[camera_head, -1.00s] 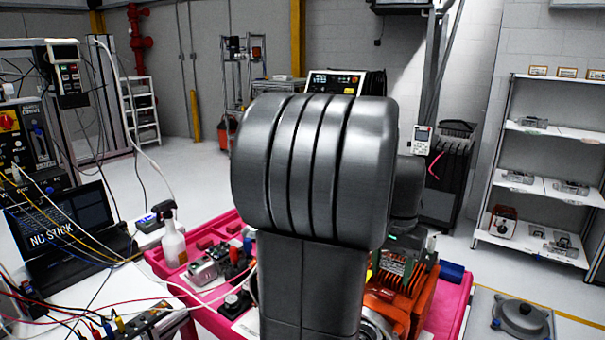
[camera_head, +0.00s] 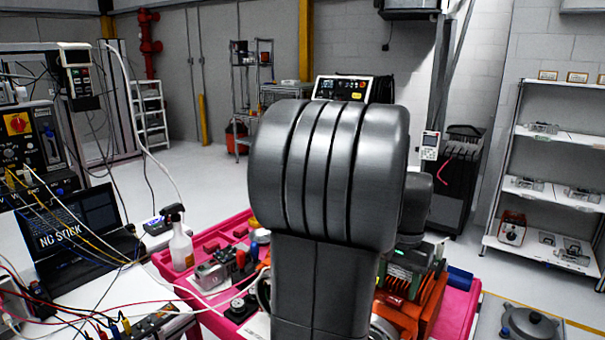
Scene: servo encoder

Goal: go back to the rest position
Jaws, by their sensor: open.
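My own arm fills the middle of the head view as a large dark grey, ribbed link. It hides much of the pink work surface (camera_head: 457,310) behind it. My gripper is not in view. An orange motor-like unit (camera_head: 428,300) with a green part on top shows just right of my arm, partly hidden by it.
A white spray bottle (camera_head: 180,240) stands at the left of the pink surface. An open laptop (camera_head: 75,235) and loose cables lie on the white bench at left. A shelf unit (camera_head: 550,183) stands at right. Open floor shows beyond the pink surface.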

